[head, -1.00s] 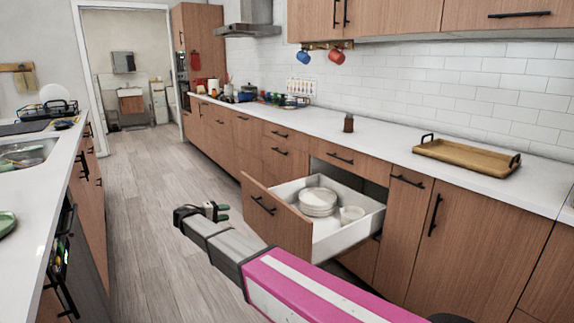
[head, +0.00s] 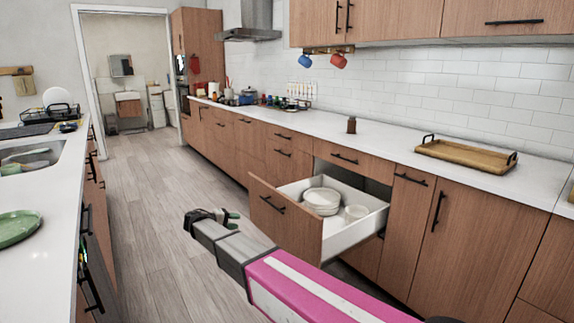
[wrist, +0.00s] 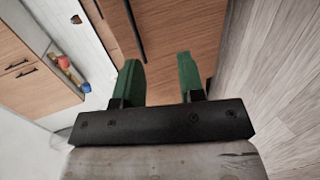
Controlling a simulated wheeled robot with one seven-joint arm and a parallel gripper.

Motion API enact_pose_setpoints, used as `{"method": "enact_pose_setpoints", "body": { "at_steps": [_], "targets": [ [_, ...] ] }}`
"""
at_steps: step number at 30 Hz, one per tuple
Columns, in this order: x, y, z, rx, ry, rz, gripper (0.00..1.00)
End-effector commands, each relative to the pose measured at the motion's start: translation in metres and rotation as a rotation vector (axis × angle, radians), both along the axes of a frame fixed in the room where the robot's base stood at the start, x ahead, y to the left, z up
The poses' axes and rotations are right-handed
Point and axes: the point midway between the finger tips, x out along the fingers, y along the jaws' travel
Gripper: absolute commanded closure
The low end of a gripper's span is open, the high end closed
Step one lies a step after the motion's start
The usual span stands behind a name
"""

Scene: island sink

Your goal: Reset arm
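My gripper (head: 226,216) is at the end of my arm, stretched out over the aisle floor, to the left of the open drawer front in the head view. In the wrist view its two green fingers (wrist: 161,82) stand apart with nothing between them. The open drawer (head: 347,239) is pulled out of the right-hand cabinets. It holds a stack of white plates or bowls (head: 322,197) and a small white bowl (head: 356,213). The gripper appears apart from the drawer.
The right counter (head: 385,148) holds a wooden tray (head: 466,155) and a small brown jar (head: 351,125). The left counter (head: 50,225) holds a green plate (head: 17,228) beside a sink (head: 30,158). The aisle floor (head: 140,190) toward the doorway is clear.

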Motion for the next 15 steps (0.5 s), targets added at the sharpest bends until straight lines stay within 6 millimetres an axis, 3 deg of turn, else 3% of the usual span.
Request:
{"method": "enact_pose_setpoints", "body": {
  "at_steps": [8,15],
  "targets": [
    [-0.011,-0.082,-0.025,0.112,0.106,-0.067,0.64],
    [-0.043,-0.192,-0.060,0.312,0.241,-0.171,0.64]
  ]
}}
